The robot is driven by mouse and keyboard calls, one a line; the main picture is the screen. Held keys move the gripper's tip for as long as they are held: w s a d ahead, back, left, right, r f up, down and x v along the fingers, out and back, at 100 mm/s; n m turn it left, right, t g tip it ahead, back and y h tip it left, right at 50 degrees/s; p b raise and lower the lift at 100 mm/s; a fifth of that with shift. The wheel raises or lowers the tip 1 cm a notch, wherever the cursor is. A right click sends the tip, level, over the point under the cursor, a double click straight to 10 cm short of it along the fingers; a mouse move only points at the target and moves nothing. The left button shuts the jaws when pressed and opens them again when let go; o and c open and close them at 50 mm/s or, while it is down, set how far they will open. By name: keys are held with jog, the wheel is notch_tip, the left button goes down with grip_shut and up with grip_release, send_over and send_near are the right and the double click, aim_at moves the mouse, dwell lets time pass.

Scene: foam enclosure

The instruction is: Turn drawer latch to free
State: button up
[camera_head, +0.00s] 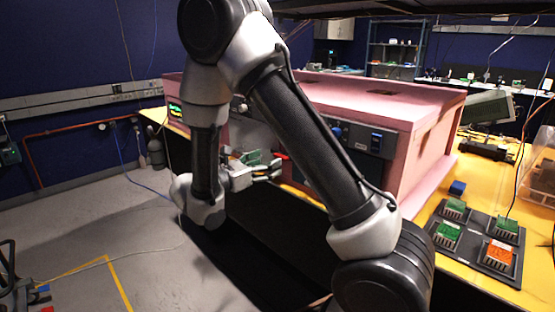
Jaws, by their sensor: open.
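The pink foam enclosure (430,135) stands on a yellow table, with a dark front panel (358,150) bearing small blue parts. My arm crosses in front of it and hides much of the front. My gripper (277,168) is open, low at the front of the enclosure near the table's edge. Its fingers point right. A small red part (284,156) shows close beside the fingertips. I cannot tell which part is the drawer latch, nor whether the gripper touches anything.
A clear bin (540,175) stands at the right edge. Grey floor is open at the left.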

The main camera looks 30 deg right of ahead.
jog(key=shift+x, duration=2.6)
jog(key=shift+d, duration=0.1)
jog(key=shift+c, duration=0.2)
jog(key=c, duration=1)
